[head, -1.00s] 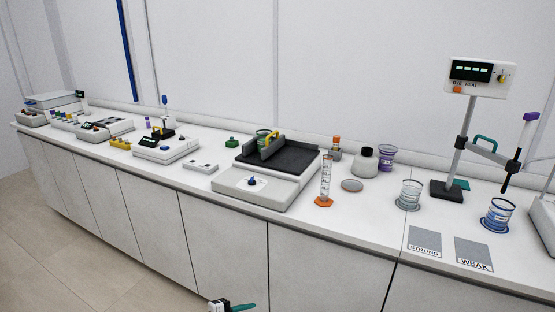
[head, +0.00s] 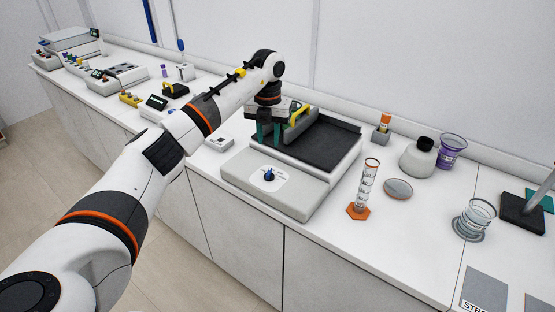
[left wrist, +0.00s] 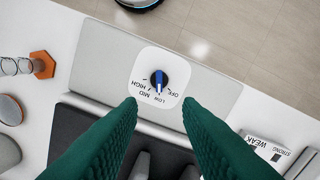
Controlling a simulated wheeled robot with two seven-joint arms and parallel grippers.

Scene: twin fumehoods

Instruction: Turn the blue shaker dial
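The blue shaker dial (head: 269,175) sits on a white label plate on the front of the grey shaker (head: 245,188). In the left wrist view the dial (left wrist: 158,78) is ringed by OFF, LOW, MID and HIGH. Its white mark appears to face the LOW side. My left gripper (head: 269,138) is above the shaker's black platform, behind the dial. Its green fingers (left wrist: 161,103) are spread apart with nothing between them, and the dial shows beyond their tips, untouched. My right gripper is out of view.
A yellow clamp (head: 299,115) stands on the black platform (head: 322,143) close to my gripper. A measuring cylinder (head: 365,185) with an orange base stands right of the shaker. A small white box (head: 219,142) lies to its left.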

